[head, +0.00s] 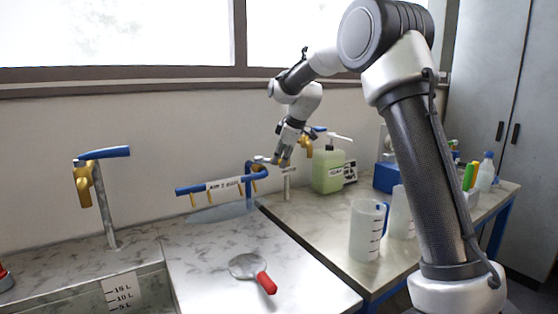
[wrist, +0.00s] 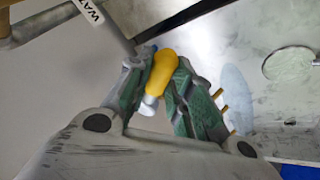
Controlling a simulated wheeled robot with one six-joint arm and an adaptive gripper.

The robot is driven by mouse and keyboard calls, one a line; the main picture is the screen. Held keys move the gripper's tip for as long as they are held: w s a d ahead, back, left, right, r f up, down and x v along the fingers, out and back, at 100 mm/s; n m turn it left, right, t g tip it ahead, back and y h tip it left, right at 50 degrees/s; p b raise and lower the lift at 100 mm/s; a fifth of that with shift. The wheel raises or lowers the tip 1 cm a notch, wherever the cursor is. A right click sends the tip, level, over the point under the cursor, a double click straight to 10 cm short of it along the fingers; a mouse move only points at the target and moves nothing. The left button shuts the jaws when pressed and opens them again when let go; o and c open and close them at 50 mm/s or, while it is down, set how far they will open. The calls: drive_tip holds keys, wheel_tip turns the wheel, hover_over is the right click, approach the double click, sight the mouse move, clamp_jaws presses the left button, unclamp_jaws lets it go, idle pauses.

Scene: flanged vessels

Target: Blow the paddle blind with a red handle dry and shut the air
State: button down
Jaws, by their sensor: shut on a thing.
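The paddle blind (head: 247,265), a round grey disc with a red handle (head: 266,283), lies flat on the marbled bench in the head view. Its disc also shows at the right of the wrist view (wrist: 289,64); its handle is outside that view. A blue air bar (head: 222,186) with yellow nozzles is at the back of the bench. A pale bluish patch (head: 222,212) shows below it; I cannot tell whether this is air or water. My gripper (head: 281,160) is at the bar's right end, shut on a yellow knob (wrist: 160,72), away from the blind.
A tap with a blue lever (head: 104,153) stands over the sink at left. A green soap bottle (head: 328,172) is right of my gripper. Clear jugs (head: 366,230) stand on the right bench. The bench around the blind is clear.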

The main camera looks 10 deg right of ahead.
drive_tip(key=shift+w+d+n, duration=0.1)
drive_tip(key=shift+w+n, duration=0.1)
drive_tip(key=shift+n, duration=0.1)
drive_tip(key=c, duration=1.3)
unclamp_jaws()
drive_tip(key=shift+o, duration=0.2)
drive_tip(key=v, duration=1.2)
drive_tip(key=shift+d, duration=0.15)
